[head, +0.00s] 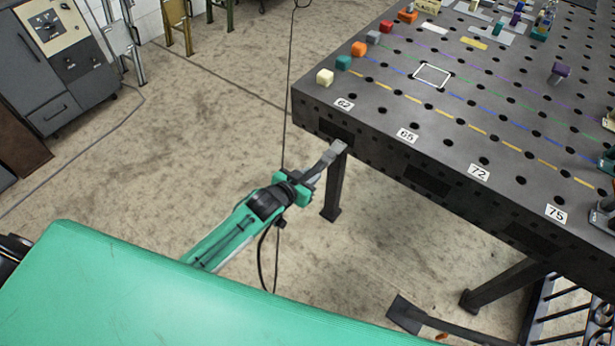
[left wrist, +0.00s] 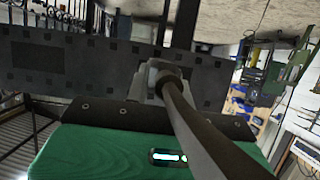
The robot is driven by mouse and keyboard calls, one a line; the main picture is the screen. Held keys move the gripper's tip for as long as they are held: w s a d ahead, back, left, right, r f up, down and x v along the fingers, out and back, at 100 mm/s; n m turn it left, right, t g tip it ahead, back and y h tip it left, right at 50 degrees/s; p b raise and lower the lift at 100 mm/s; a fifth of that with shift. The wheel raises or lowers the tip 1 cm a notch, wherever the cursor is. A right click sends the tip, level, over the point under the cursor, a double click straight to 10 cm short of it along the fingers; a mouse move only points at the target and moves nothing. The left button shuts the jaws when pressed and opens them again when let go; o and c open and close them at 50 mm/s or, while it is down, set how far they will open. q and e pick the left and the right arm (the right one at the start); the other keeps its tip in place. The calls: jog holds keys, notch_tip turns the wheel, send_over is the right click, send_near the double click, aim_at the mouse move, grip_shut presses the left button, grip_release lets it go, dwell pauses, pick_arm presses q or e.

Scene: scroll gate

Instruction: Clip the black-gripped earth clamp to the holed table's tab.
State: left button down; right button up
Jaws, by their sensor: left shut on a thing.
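My left gripper (head: 293,188) is green and black and reaches in from the lower left. It is shut on the earth clamp (head: 326,160), whose grey metal end points up and right, towards the holed table's near-left corner. The clamp's black grip is mostly hidden between the fingers. In the left wrist view, the clamp (left wrist: 172,82) stands out as a dark bar above the green gripper body. The dark holed table (head: 400,150) fills the right. I cannot clearly make out its tab, nor whether the clamp touches the table. My right gripper is not in view.
A table leg (head: 335,185) stands just behind the clamp's end. A black cable (head: 264,262) hangs below my gripper. The floor left of the table is clear; a grey cabinet (head: 60,50) stands beyond.

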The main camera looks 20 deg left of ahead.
pick_arm(q)
jog(key=shift+w+r+p, duration=0.1)
jog(key=shift+r+p, duration=0.05)
jog(key=shift+p, duration=0.15)
dwell(0.4)
jog(key=shift+w, duration=0.15)
dwell(0.3)
jog(key=shift+w+d, duration=0.3)
jog(key=shift+w, duration=0.35)
jog(key=shift+p, duration=0.3)
jog(key=shift+w+d, duration=0.1)
jog(key=shift+w, duration=0.2)
dwell(0.6)
jog(key=shift+p, duration=0.4)
jog(key=shift+w, duration=0.2)
dwell(0.6)
